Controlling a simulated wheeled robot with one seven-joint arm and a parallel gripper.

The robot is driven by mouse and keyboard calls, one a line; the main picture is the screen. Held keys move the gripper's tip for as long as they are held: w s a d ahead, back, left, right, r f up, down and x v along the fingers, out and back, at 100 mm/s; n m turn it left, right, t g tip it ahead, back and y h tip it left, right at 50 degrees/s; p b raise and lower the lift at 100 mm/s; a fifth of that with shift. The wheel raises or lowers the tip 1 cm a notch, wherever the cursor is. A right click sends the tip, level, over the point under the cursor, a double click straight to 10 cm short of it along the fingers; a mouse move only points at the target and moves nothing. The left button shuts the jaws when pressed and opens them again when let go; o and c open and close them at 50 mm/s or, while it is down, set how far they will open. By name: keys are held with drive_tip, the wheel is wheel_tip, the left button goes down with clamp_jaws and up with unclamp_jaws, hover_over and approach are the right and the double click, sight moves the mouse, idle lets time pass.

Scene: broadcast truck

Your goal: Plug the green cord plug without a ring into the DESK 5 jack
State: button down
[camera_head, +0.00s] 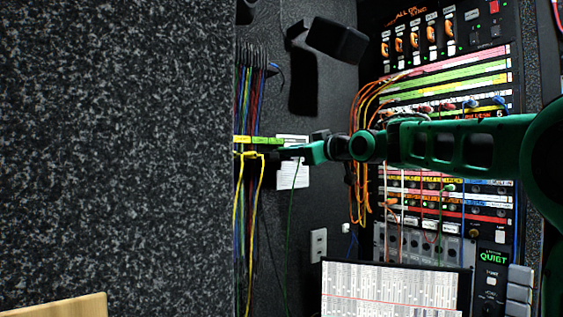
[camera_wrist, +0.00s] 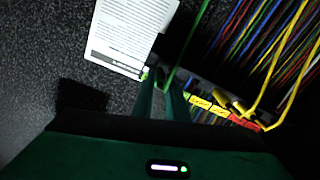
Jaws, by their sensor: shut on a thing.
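My gripper (camera_head: 284,152) is at the left end of my outstretched green arm, beside the hanging cords. In the wrist view its two narrow fingers (camera_wrist: 165,80) are close together, shut on the green cord plug (camera_wrist: 146,74), of which only a little shows. The green cord (camera_wrist: 191,45) runs up from the fingertips there; in the head view the thin green cord (camera_head: 291,215) hangs below the gripper. I cannot see whether this plug bears a ring. The jack panel (camera_head: 450,190) is on the rack at right, partly behind my arm; I cannot read a DESK 5 label.
A cord rack with yellow and green labels (camera_head: 258,141) holds many coloured cords (camera_head: 250,90) left of my gripper. A white notice (camera_head: 293,172) is on the wall behind. Orange cords (camera_head: 362,150) hang at the panel's left edge. A printed sheet (camera_head: 390,290) stands below the panel.

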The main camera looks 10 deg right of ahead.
drive_tip(key=shift+r, duration=0.4)
drive_tip(key=shift+s, duration=0.15)
drive_tip(key=v, duration=0.2)
drive_tip(key=shift+s+d, duration=0.2)
drive_tip(key=shift+s, duration=0.15)
idle(0.3)
